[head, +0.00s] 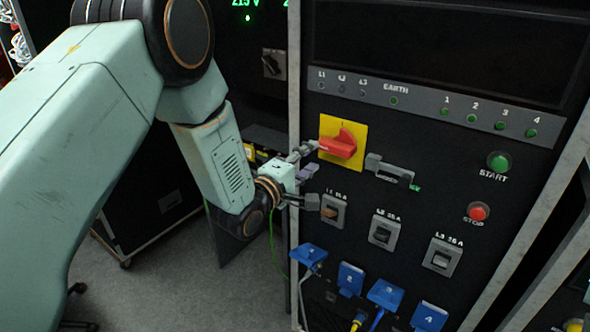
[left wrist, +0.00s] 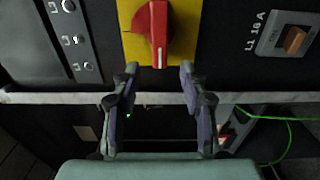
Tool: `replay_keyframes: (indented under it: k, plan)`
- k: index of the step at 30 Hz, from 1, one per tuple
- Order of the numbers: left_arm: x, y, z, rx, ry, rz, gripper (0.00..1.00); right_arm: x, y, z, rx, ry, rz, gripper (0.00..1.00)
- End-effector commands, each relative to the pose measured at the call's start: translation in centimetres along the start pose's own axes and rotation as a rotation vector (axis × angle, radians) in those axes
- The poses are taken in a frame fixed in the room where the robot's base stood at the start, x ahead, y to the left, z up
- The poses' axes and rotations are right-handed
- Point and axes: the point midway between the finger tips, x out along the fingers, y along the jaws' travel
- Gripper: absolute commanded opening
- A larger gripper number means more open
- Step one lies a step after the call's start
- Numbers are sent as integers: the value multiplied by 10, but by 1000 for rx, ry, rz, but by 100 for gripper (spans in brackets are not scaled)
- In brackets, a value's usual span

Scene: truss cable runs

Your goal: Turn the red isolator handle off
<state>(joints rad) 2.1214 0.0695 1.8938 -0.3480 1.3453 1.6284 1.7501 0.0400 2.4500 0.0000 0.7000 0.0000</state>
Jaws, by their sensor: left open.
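The red isolator handle (head: 338,146) sits on a yellow plate (head: 359,133) on the black panel. In the head view its grip points left. In the left wrist view the handle (left wrist: 158,30) points down the picture, toward my gripper. My left gripper (head: 307,177) is open and empty just left of and below the handle. In the left wrist view its two fingertips (left wrist: 159,68) are on either side of the handle's end, with gaps showing. I cannot tell whether the end lies between them in depth. My right gripper is out of view.
A grey bracket (head: 392,171) juts out right of the yellow plate. The green START (head: 499,162) and red STOP (head: 479,212) buttons are at right. A grey frame post (head: 294,90) stands left of the panel.

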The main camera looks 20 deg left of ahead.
Motion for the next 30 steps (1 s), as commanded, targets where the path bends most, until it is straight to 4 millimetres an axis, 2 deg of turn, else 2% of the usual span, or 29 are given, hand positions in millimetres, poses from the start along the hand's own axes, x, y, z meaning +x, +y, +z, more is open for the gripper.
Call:
replay_keyframes:
  k: [6, 12, 30]
  plan:
    - [-37, 0, 0, -4, 3, -1, 43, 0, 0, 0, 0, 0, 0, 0]
    - [-54, 0, 0, -1, 2, 0, 43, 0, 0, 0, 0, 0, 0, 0]
    - [-56, -1, 0, 39, 0, -5, 43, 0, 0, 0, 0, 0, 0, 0]
